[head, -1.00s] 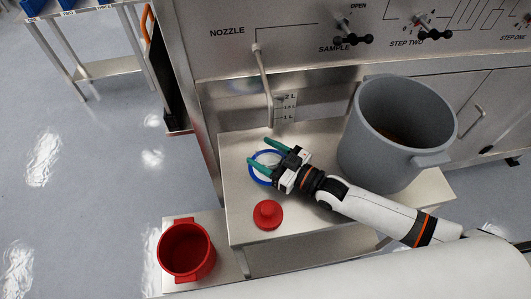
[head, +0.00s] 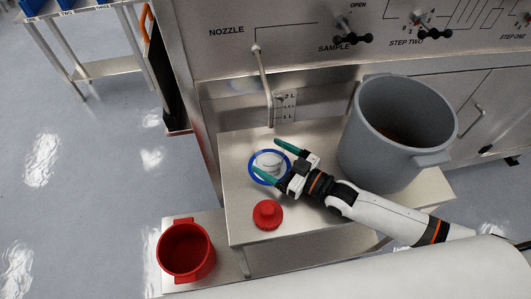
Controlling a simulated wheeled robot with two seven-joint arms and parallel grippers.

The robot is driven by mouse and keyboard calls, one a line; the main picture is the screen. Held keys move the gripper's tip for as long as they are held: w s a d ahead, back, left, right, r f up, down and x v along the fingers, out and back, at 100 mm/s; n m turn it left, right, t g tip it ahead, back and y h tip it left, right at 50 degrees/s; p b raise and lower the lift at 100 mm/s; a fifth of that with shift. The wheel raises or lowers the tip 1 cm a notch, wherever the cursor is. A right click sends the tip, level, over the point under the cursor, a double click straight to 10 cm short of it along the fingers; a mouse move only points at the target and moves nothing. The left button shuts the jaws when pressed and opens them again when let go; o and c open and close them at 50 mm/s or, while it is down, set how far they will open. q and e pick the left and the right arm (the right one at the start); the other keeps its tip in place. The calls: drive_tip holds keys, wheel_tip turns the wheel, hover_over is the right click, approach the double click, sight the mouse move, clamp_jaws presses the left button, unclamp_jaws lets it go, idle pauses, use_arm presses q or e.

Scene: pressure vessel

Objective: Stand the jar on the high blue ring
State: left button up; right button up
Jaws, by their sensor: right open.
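A clear, pale jar (head: 269,160) stands on the upper steel shelf, within the outline of the blue ring (head: 253,176). It looks upright, seen from above; its exact seating in the ring is hard to tell. My right gripper (head: 266,155) is open, its green fingers spread on either side of the jar, reaching in from the lower right. Whether the fingers touch the jar is not clear. The fingers and gripper body hide the ring's right side. My left gripper is not in view.
A red lid-like piece (head: 267,214) lies on the shelf just below the ring. A large grey pot (head: 385,155) stands to the right, behind my right arm. A red pot (head: 186,252) sits lower left. The nozzle pipe (head: 264,85) hangs above the ring.

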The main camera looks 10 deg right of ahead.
drive_tip(key=v, duration=0.9)
drive_tip(key=shift+s+d+r+b, duration=0.1)
drive_tip(key=shift+s+d+b, duration=0.1)
drive_tip(key=shift+b, duration=0.1)
